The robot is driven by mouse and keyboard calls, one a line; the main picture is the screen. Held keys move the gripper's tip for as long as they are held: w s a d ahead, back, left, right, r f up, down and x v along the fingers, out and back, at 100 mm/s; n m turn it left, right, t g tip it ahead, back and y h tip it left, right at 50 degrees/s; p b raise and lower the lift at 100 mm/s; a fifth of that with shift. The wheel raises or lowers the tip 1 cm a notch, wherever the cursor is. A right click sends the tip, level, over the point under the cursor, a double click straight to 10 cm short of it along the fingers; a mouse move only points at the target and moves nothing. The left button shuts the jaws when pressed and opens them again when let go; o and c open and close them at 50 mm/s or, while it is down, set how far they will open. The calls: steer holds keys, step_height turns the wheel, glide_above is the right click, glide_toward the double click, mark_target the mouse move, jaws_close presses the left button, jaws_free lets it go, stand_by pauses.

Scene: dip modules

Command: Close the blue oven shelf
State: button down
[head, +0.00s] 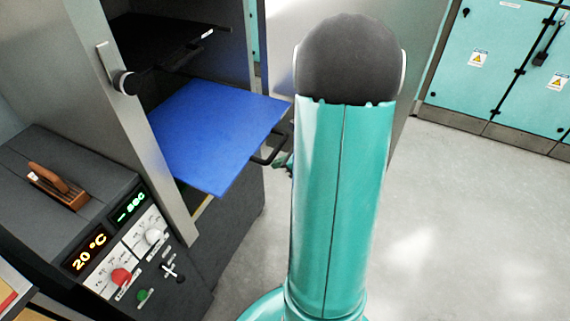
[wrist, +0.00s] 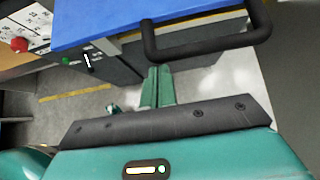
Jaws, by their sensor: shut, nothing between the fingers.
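The blue oven shelf (head: 212,130) sticks out of the open oven (head: 175,70) in the head view. Its black handle (head: 268,158) is on the front edge, close to my gripper, which is mostly hidden behind my arm. In the wrist view the blue shelf (wrist: 100,22) spans the top, with the black handle (wrist: 205,47) hanging from its edge. My gripper (wrist: 158,72) shows as two green fingers pressed together, with nothing between them. The fingertips are at the handle bar's near side; I cannot tell whether they touch it.
A dark upper shelf (head: 165,40) also sits in the oven, partly out. The oven door (head: 420,50) stands open behind my arm. A control panel (head: 130,245) with knobs and displays is at the lower left. Grey floor (head: 470,230) is clear at right, before teal cabinets (head: 500,60).

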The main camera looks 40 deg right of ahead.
mark_target(197, 136)
steer(key=w+a, duration=0.3)
steer(key=w, duration=0.5)
steer(key=w+a, duration=0.3)
steer(key=w, duration=0.6)
steer(key=w+a, duration=0.3)
steer(key=w, duration=0.5)
steer(key=shift+w+a, duration=0.1)
steer(key=shift+w, duration=0.2)
steer(key=shift+w+a+r, duration=0.1)
steer(key=shift+w+a, duration=0.15)
steer(key=shift+w, duration=0.35)
steer(key=shift+w+a, duration=0.1)
